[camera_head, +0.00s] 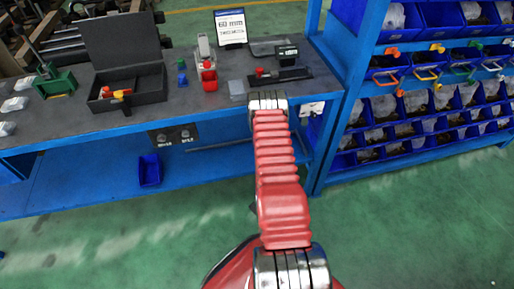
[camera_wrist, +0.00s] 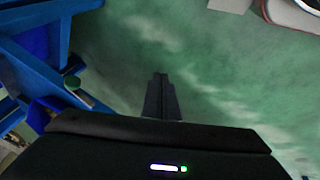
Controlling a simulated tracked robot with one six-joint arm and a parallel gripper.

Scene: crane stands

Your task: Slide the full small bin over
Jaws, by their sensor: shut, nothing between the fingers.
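Several small blue bins stand in rows on the rack at the right in the head view; a lower-row bin (camera_head: 424,127) shows a filled top. Many hold bagged parts, and I cannot tell which one is the full bin of the task. A lone blue bin (camera_head: 149,170) sits on the bench's lower shelf; its contents are unclear. My gripper (camera_wrist: 161,77) shows in the wrist view, its dark fingers together and empty over green floor. In the head view my red arm reaches toward the bench and its gripper is hidden.
The blue-framed bench (camera_head: 100,140) carries an open black case (camera_head: 128,90), a red-and-grey tool (camera_head: 208,75), a "60 mm" sign (camera_head: 230,27) and a green vise (camera_head: 54,82). The rack upright (camera_head: 345,115) adjoins the bench. Green floor (camera_head: 420,220) in front is clear.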

